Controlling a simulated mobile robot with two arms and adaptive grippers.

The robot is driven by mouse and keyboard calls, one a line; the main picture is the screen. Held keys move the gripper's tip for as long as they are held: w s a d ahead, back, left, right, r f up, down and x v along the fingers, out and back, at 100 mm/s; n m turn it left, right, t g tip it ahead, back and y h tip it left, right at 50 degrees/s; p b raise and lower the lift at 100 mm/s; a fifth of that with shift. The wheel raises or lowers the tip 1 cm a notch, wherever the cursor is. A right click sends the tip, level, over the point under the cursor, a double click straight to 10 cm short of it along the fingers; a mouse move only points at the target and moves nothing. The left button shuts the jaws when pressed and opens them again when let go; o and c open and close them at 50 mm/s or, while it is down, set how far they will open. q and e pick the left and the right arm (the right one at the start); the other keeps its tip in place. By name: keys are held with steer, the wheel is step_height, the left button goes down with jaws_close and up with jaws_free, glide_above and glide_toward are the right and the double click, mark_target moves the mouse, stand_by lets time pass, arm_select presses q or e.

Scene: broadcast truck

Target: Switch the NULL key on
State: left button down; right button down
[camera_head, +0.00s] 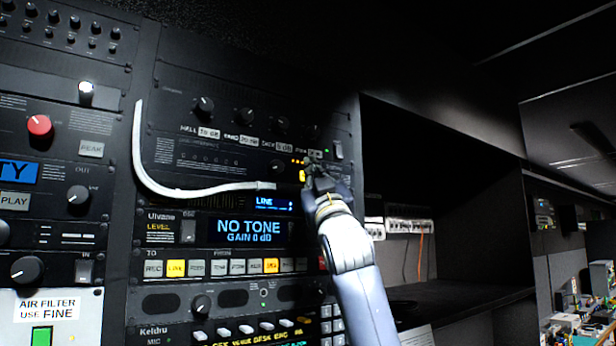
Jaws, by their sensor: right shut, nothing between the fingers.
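My right gripper (314,175) is shut and empty, raised against the right side of the upper black rack unit (230,130). Its fingertips are beside a small lit yellow key (303,176), partly covering that corner of the panel. Whether they touch the panel I cannot tell. No NULL label is legible, so I cannot say which key it is; the gripper may hide it. My left gripper is not in view.
A white cable (140,150) loops across the rack's front. Below, a display (248,230) reads NO TONE, above a row of keys (215,267), some lit yellow. An open dark shelf (460,230) lies to the right, and a cluttered bench (585,310) at far right.

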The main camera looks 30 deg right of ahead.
steer(key=shift+s+f, duration=0.1)
steer(key=shift+s+d+b, duration=0.1)
steer(key=shift+s+b, duration=0.3)
steer(key=shift+s, duration=0.15)
steer(key=shift+s, duration=0.1)
steer(key=s+b, duration=0.2)
steer(key=s, duration=0.2)
steer(key=shift+s+d, duration=0.15)
steer(key=shift+s, duration=0.25)
stand_by(0.6)
